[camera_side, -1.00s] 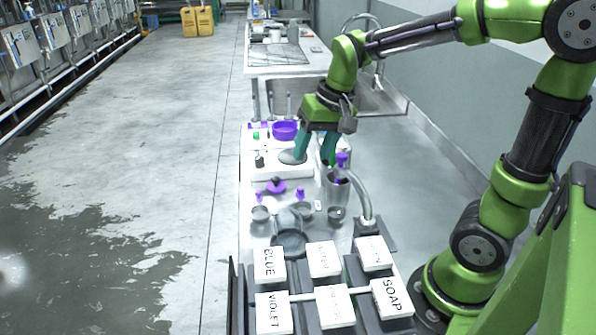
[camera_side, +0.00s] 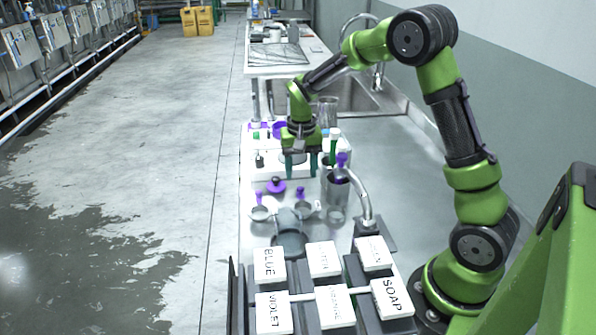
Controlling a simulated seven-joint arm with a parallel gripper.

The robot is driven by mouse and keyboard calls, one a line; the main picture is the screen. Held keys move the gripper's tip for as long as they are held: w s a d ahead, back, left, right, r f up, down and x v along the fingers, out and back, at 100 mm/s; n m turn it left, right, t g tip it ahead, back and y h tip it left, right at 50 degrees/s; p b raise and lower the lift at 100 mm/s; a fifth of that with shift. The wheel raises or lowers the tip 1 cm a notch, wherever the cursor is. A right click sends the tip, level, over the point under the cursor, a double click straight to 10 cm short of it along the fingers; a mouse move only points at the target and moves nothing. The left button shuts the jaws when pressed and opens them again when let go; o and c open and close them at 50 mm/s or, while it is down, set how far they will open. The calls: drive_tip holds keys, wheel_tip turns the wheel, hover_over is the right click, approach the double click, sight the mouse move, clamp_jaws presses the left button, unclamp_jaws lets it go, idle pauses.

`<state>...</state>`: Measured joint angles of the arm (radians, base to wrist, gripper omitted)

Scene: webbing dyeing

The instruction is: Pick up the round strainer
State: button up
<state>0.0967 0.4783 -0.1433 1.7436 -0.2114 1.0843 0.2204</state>
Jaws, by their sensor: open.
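I cannot tell for certain which piece is the round strainer. Two small round metal cups with upright purple handles stand side by side mid-table: the left cup (camera_side: 260,213) and the right cup (camera_side: 303,209). A grey round dish (camera_side: 289,245) lies nearer the camera, behind the white labelled blocks. My gripper (camera_side: 301,172) points down over the front of the white tray, behind these pieces. Its two green fingers are apart with nothing visible between them. It partly hides the tray and the purple bowl behind it.
A metal pitcher (camera_side: 335,198) stands right of the cups, beside a curved faucet (camera_side: 362,200). A dark and purple knobbed piece (camera_side: 276,186) sits left of my gripper. Labelled white blocks (camera_side: 334,306) fill the front. The grey counter at right (camera_side: 420,165) is mostly clear.

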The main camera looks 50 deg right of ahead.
sight(300, 189)
wheel_tip(300, 189, down, 8)
drive_tip(key=shift+r, duration=0.25)
drive_tip(key=shift+w, duration=0.1)
drive_tip(key=shift+c, duration=0.3)
clamp_jaws()
